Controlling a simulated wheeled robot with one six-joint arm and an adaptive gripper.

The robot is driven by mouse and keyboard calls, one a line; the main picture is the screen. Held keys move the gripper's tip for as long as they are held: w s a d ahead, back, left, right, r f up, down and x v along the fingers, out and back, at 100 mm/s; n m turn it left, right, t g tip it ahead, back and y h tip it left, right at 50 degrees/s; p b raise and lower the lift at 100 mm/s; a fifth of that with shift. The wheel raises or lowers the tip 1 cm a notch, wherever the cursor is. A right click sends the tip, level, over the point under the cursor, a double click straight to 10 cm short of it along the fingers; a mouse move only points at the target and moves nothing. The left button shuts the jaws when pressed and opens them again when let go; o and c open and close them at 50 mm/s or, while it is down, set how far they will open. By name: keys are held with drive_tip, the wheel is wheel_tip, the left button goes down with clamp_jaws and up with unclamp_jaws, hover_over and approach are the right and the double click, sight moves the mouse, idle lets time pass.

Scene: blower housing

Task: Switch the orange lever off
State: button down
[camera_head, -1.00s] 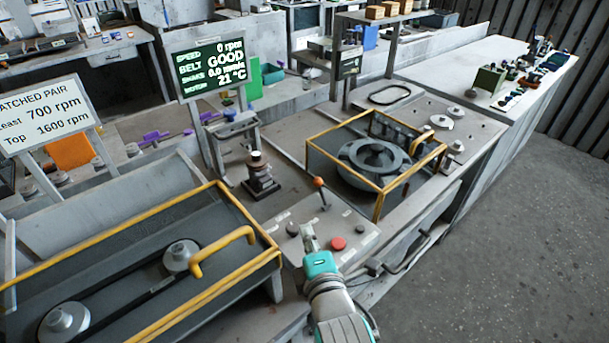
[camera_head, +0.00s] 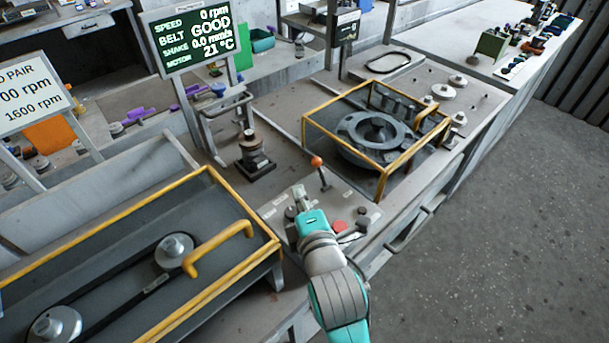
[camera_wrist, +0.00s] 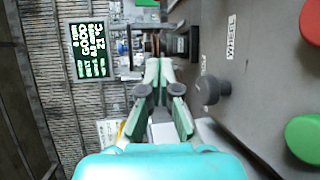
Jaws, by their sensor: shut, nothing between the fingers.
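The orange-knobbed lever (camera_head: 316,161) stands on the grey control panel (camera_head: 265,212), its stem leaning slightly left in the head view. My gripper (camera_head: 298,190) is shut and empty. In the head view its tips appear left of and a little below the lever's knob, with a small gap between them in the picture. The wrist view shows the fingers closed together (camera_wrist: 157,66). I cannot make out the orange lever in the wrist view.
The panel carries a red button (camera_head: 339,226), a green button (camera_wrist: 305,138) and a dark knob (camera_wrist: 212,90) beside a WHEEL label. A yellow-framed guard (camera_head: 380,150) stands behind right, a belt tray (camera_head: 110,262) at left. A screen (camera_head: 190,38) reads 0 rpm.

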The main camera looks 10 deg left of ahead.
sight(321, 173)
drive_tip(key=x, duration=0.9)
drive_tip(key=shift+w+a, duration=0.15)
drive_tip(key=shift+w, duration=0.1)
drive_tip(key=shift+w+d+r, duration=0.1)
drive_tip(key=shift+w+d, duration=0.1)
drive_tip(key=shift+d, duration=0.95)
drive_tip(key=shift+w+d+r, duration=0.1)
drive_tip(key=shift+d, duration=0.7)
